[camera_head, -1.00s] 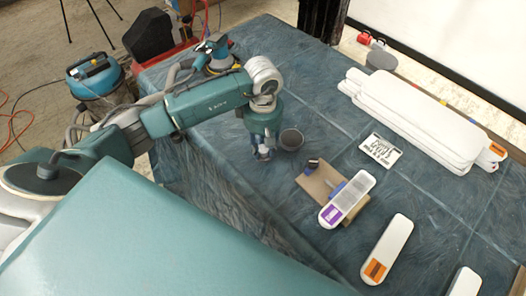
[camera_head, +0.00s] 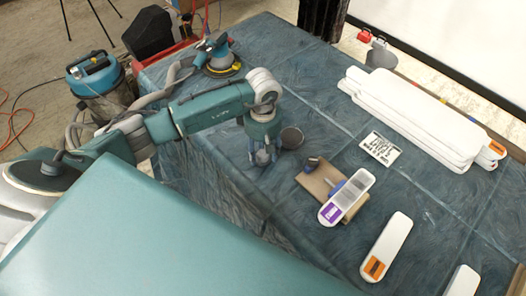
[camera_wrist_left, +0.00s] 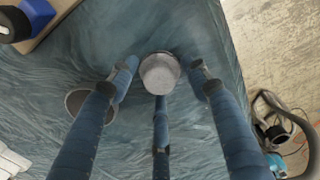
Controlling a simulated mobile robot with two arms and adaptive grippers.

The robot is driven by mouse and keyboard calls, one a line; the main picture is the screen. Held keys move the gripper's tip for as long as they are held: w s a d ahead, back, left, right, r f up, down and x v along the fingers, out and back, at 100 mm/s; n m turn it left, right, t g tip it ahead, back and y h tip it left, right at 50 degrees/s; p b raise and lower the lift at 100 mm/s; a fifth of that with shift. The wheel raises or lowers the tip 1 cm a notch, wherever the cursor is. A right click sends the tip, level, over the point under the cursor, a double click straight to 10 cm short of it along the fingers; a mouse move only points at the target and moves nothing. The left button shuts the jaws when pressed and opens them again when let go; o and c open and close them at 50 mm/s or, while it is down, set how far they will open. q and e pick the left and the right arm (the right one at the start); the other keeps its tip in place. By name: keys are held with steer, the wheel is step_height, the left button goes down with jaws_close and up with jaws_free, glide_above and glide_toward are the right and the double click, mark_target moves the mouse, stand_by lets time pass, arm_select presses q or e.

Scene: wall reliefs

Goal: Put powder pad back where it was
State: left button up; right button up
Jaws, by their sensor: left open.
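A small pale grey round pad with a tapered side, which I take for the powder pad (camera_wrist_left: 159,74), stands on the blue-covered table in the left wrist view. My left gripper (camera_head: 262,160) is low over the table near its left edge. In the left wrist view my left gripper (camera_wrist_left: 160,92) is open, its blue fingers spread around the pad. The side fingers are apart from it; whether the middle finger touches it I cannot tell. In the head view the fingers mostly hide the pad. My right gripper is not in view.
A dark grey round cup (camera_head: 291,138) stands close right of my left gripper. Right of it lie a brown board (camera_head: 312,184) and a sanding block with a purple label (camera_head: 331,212). A sander (camera_head: 220,62) sits at the back left. The table's left edge is near.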

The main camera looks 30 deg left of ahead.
mark_target(263, 153)
arm_select(q)
steer(key=shift+r+p, duration=0.3)
steer(key=shift+r, duration=0.05)
step_height(263, 153, up, 12)
steer(key=b, duration=0.3)
steer(key=shift+f+b, duration=0.15)
steer(key=shift+b, duration=0.2)
